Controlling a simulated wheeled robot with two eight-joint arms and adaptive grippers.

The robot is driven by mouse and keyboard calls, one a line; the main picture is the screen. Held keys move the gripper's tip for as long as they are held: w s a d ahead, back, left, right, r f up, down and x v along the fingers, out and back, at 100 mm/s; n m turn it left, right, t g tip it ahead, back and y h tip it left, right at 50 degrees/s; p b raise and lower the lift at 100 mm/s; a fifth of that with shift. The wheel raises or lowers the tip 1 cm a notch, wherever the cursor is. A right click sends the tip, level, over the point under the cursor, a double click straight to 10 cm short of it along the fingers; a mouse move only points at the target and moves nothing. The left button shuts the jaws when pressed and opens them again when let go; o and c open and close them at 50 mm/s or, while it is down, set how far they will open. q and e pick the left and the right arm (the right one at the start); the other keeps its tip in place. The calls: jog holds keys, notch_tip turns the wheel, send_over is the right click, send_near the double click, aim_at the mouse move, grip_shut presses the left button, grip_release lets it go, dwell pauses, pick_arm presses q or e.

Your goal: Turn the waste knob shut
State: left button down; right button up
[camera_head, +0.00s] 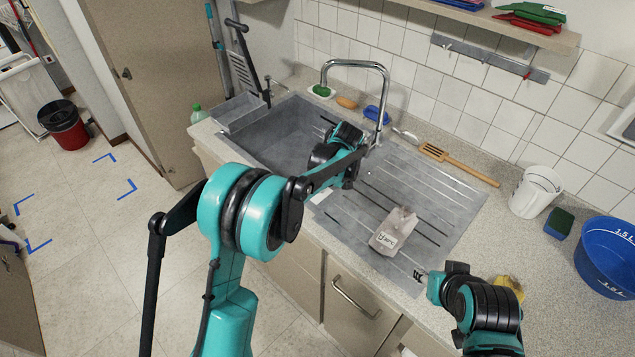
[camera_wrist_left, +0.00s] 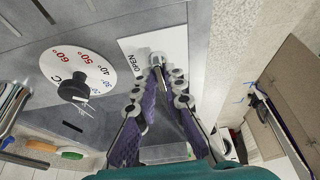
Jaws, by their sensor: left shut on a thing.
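The waste knob (camera_wrist_left: 157,61) is a small metal knob with a short lever on a white plate marked OPEN (camera_wrist_left: 134,62) in the left wrist view. My left gripper (camera_wrist_left: 166,76) is shut on it, with a purple-padded finger on each side. In the head view, my left wrist hangs over the front of the sink and hides the knob and fingers; a corner of the white plate (camera_head: 320,197) shows.
A temperature dial with a black knob (camera_wrist_left: 72,88) sits close beside the plate. The grey sink (camera_head: 270,137) has a tall tap (camera_head: 357,64) behind. A pale labelled carton (camera_head: 393,231) lies on the drainboard. A white cup (camera_head: 535,192) and blue tub (camera_head: 606,258) stand right.

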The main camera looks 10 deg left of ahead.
pick_arm(q)
jog(key=c, duration=1.6)
grip_release()
jog(key=v, duration=1.2)
jog(key=shift+r, duration=0.1)
